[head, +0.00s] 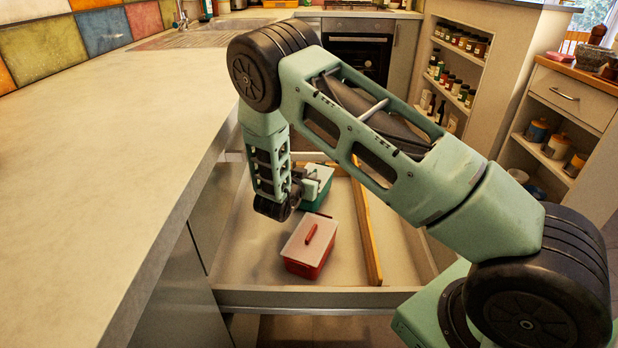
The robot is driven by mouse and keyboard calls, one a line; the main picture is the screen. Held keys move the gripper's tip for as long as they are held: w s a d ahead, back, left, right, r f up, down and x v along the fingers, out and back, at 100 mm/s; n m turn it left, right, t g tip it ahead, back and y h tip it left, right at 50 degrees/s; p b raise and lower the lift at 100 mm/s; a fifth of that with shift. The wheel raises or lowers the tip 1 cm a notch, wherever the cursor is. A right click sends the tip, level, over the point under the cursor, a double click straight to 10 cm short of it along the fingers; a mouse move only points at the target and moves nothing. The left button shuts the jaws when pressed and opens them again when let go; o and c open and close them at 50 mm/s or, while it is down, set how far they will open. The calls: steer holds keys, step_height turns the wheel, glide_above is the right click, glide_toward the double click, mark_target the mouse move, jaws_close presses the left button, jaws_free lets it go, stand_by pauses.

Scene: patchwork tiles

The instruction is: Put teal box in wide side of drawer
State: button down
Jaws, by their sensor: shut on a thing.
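The teal box (321,196) has a pale lid and appears in or just above the wide left side of the open drawer (300,298). My gripper (311,184) is over its lid, shut on the box, with the wrist partly hiding the box's left part. I cannot tell whether the box touches the drawer floor. A wooden divider (368,235) runs front to back and separates the wide left side from the narrow right side. My forearm hides part of the narrow side.
A red box (309,248) with a pale lid and red handle sits in the wide side, in front of the teal box. Free floor lies to its left. The countertop (110,170) borders the drawer on the left. An oven (358,52) and shelves (455,75) stand behind.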

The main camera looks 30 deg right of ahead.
steer(key=shift+f+b, duration=0.3)
steer(key=shift+f, duration=0.2)
steer(key=c, duration=1.5)
jaws_free()
steer(key=shift+o, duration=0.2)
steer(key=p+v, duration=0.1)
steer(key=v, duration=0.6)
steer(key=shift+a, duration=0.2)
steer(key=shift+s+d+r, duration=0.1)
